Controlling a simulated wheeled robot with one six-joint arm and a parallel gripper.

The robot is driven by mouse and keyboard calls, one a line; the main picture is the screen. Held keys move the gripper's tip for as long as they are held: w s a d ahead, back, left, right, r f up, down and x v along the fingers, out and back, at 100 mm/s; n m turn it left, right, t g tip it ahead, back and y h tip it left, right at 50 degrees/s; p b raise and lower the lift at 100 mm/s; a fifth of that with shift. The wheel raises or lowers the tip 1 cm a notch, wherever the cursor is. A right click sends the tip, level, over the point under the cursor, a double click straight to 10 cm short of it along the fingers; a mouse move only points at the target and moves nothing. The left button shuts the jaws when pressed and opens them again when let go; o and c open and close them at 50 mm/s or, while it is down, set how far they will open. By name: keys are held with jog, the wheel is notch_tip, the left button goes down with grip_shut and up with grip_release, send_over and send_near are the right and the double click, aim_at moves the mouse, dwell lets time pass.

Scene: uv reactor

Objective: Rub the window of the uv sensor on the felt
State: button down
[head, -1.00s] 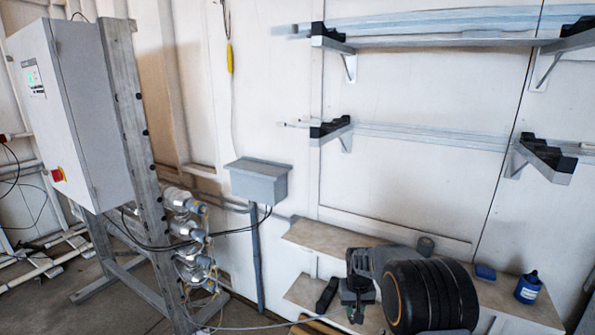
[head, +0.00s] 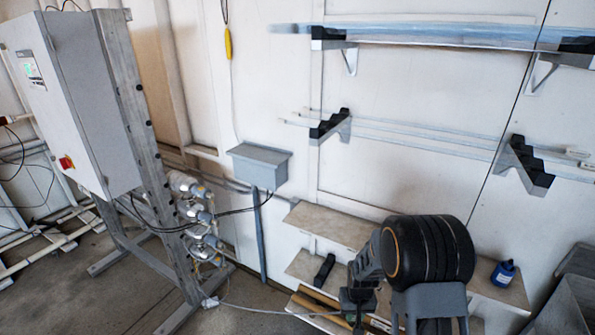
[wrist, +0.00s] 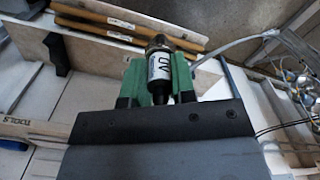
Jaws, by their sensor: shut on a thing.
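The uv sensor (wrist: 160,70) is a dark cylinder with a white "UV" label in the wrist view. My gripper (wrist: 158,82) is shut on it between two green pads. The sensor's far end points up the picture, and its window cannot be made out. In the head view my gripper (head: 355,306) is low at centre right, over the bench area; the sensor is not clear there. A thin grey cable (wrist: 235,48) runs from near the sensor to the right. I cannot pick out the felt in either view.
A blue bottle (head: 503,273) stands on the bench right of my arm. A black item (head: 324,268) lies on a lower shelf (head: 300,262). The reactor cabinet (head: 75,105) and pipework stand left; wall racks hold clear tubes (head: 430,35).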

jog(key=shift+r+p, duration=3.35)
jog(key=shift+r, duration=1.95)
